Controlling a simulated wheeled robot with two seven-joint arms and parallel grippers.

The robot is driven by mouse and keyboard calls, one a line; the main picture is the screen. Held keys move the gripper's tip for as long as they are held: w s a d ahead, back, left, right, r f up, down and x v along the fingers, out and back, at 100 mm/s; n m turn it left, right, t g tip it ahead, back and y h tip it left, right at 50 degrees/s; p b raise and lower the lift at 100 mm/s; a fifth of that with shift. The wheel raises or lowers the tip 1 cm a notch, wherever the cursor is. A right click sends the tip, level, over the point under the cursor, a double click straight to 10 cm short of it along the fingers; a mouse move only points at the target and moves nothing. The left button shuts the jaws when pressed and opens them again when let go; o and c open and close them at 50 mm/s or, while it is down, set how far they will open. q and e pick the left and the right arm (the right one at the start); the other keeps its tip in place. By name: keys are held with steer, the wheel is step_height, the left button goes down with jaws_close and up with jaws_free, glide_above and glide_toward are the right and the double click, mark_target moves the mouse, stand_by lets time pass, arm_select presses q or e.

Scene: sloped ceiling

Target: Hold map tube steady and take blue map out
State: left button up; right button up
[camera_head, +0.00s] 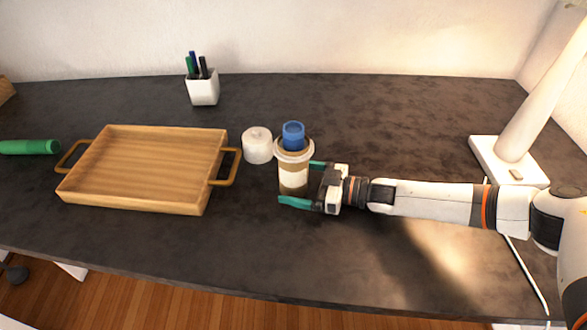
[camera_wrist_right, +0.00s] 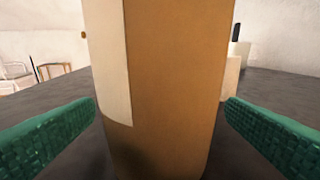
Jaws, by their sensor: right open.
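The map tube (camera_head: 293,178) stands upright on the dark table, brown with a pale label. The blue map (camera_head: 293,134) sticks up out of its open top. My right gripper (camera_head: 303,183) is open, with its green fingers on either side of the tube. In the right wrist view the tube (camera_wrist_right: 170,90) fills the middle, and gaps show between it and both fingers near their tips. A white round cap (camera_head: 257,145) lies beside the tube on the left. My left gripper is not in view.
A wooden tray (camera_head: 150,170) with handles lies left of the tube, empty. A white pen cup (camera_head: 203,90) stands at the back. A green cylinder (camera_head: 30,147) lies at the far left. A white lamp base (camera_head: 505,160) stands at the right. The table behind the tube is clear.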

steer(key=c, duration=1)
steer(key=shift+c, duration=0.2)
